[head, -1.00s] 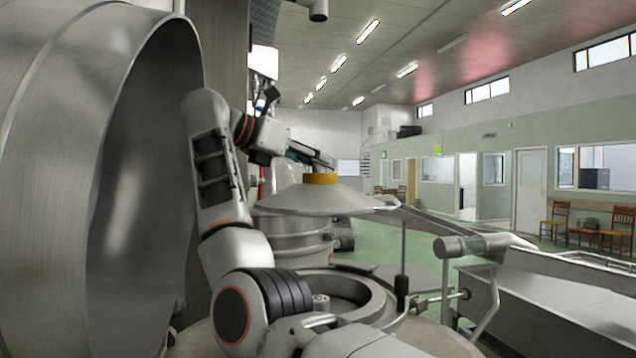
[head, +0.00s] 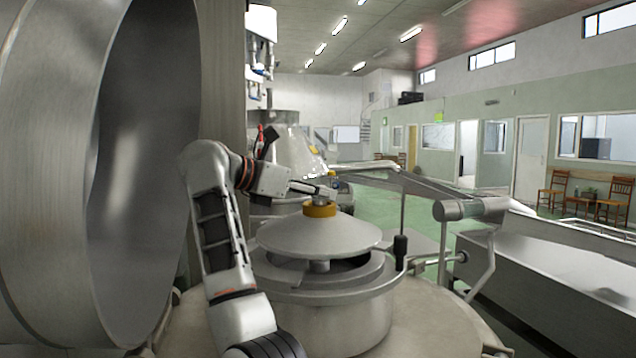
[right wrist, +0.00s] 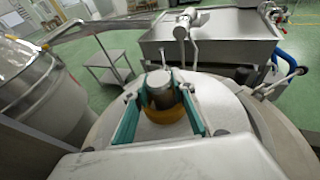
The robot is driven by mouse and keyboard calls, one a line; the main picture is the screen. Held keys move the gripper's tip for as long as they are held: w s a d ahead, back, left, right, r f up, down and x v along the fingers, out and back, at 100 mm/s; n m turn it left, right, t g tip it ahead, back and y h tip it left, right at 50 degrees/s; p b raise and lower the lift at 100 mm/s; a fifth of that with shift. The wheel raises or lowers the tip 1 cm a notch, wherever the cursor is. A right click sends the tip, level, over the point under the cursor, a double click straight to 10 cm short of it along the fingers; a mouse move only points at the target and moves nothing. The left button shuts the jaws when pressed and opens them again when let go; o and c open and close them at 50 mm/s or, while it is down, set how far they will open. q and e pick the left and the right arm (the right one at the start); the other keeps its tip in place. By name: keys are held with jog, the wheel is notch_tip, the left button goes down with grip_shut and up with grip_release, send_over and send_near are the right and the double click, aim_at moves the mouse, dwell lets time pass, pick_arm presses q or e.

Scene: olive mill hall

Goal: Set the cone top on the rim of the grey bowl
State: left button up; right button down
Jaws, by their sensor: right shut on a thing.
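The cone top (head: 285,238) is a wide, shallow grey metal cone with an orange collar and a small metal knob. It is level over the grey bowl (head: 335,318). A dark gap and a short stem show under its near edge; I cannot tell whether it touches the rim at the back. My right gripper (head: 322,196) is shut on the knob from the left. In the right wrist view, the teal fingers of the gripper (right wrist: 160,92) lie on both sides of the knob, above the collar, and the cone top (right wrist: 207,98) spreads below. My left gripper is not in view.
A huge metal drum (head: 50,180) fills the left side. A metal arm with a dark handle (head: 400,250) stands close to the right of the bowl. A long steel trough (head: 560,270) is at the right. The green floor behind is mostly open.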

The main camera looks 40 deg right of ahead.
aim_at(314, 205)
jog(key=shift+f, duration=1.65)
jog(key=shift+f, duration=0.2)
jog(key=c, duration=1.7)
grip_release()
jog(key=shift+f, duration=0.1)
